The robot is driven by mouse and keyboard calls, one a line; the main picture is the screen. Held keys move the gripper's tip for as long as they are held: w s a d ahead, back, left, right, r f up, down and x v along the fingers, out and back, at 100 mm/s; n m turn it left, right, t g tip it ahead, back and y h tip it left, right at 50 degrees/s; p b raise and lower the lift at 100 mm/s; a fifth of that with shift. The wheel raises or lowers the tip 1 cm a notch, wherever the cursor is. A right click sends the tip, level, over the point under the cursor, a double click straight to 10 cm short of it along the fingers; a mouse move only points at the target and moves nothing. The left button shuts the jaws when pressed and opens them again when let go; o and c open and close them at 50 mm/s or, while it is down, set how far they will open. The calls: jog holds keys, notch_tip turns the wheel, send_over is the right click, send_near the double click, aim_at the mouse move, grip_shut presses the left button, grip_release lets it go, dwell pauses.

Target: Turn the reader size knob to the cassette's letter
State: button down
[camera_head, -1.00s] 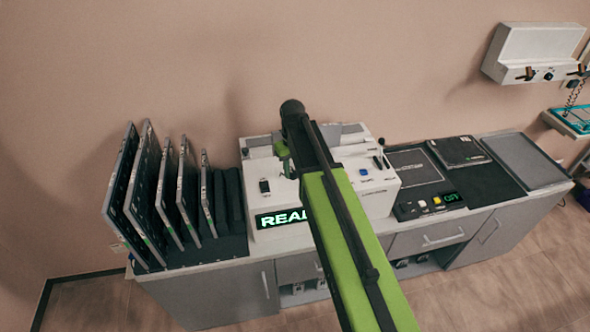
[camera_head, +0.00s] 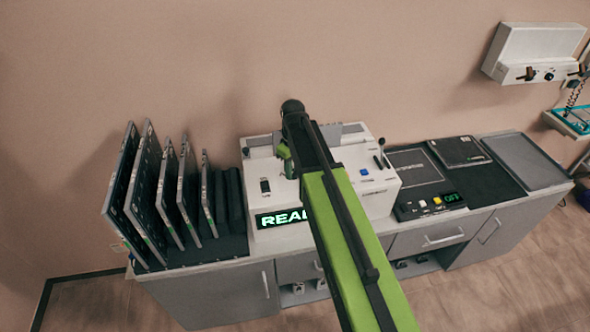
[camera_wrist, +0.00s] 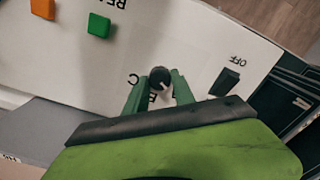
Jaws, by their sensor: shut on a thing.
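The size knob (camera_wrist: 159,77) is a small round black knob with a pale pointer mark, on the reader's white top. In the wrist view my gripper (camera_wrist: 160,85) has its two green fingers on either side of the knob, shut on it. A printed C stands beside the knob, and other lettering near it is partly covered by the fingers. In the head view my arm hides the knob, and my gripper (camera_head: 286,160) shows over the reader (camera_head: 375,183). A dark flat cassette (camera_head: 459,151) lies on the black mat to the right; its letter is not legible.
Several upright cassettes stand in a rack (camera_head: 235,247) left of the reader. The reader's lit display (camera_head: 281,218) is partly hidden by my arm. A small control box (camera_head: 430,206) reads OFF. Orange (camera_wrist: 43,9) and green (camera_wrist: 99,25) buttons and a black switch (camera_wrist: 224,82) are near the knob.

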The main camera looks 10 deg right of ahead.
jog(key=shift+s, duration=0.1)
jog(key=c, duration=1.1)
grip_release()
jog(key=shift+o, duration=0.2)
notch_tip(320, 180, up, 17)
jog(key=p, duration=1.7)
jog(key=shift+r, duration=0.2)
